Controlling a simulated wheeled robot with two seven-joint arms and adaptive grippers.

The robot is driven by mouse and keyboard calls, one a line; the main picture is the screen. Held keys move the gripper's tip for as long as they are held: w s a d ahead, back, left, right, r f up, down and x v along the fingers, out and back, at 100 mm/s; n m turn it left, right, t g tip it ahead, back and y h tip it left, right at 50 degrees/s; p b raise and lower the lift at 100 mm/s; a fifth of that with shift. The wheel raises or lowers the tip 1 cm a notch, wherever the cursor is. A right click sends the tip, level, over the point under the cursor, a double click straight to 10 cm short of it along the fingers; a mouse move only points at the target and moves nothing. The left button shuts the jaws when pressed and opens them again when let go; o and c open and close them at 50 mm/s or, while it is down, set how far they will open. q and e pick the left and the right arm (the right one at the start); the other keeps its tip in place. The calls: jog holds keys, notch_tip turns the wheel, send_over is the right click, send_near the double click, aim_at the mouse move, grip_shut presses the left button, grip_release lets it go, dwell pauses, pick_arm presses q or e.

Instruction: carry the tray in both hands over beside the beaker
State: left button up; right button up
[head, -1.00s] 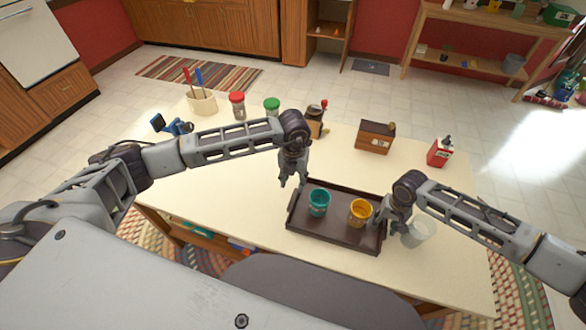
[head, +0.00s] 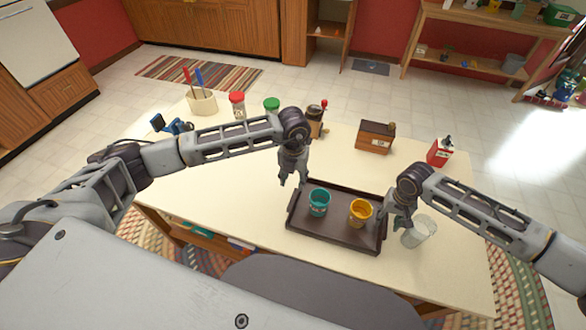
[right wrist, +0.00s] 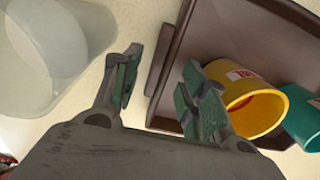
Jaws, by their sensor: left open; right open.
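The dark brown tray (head: 328,230) lies on the cream table and carries a teal cup (head: 319,202) and a yellow cup (head: 361,212). A clear beaker (head: 420,231) stands just right of the tray, partly behind my right gripper; it also shows in the right wrist view (right wrist: 38,70). My left gripper (head: 290,183) is open above the tray's left end, pointing down. My right gripper (head: 397,226) is open at the tray's right end. In the right wrist view its fingers (right wrist: 160,88) are on either side of the tray's handle (right wrist: 160,58), apart from it.
A wooden box (head: 375,137), a red-and-white container (head: 440,151), a grinder (head: 315,120), two shakers (head: 271,105) and a utensil holder (head: 202,103) stand along the far side. A blue item (head: 172,125) is at the left. The table left of the tray is clear.

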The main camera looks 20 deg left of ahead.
notch_tip(320, 180, up, 9)
jog(key=shift+f, duration=0.15)
jog(key=shift+s+f, duration=0.1)
jog(key=shift+s, duration=0.05)
dwell(0.8)
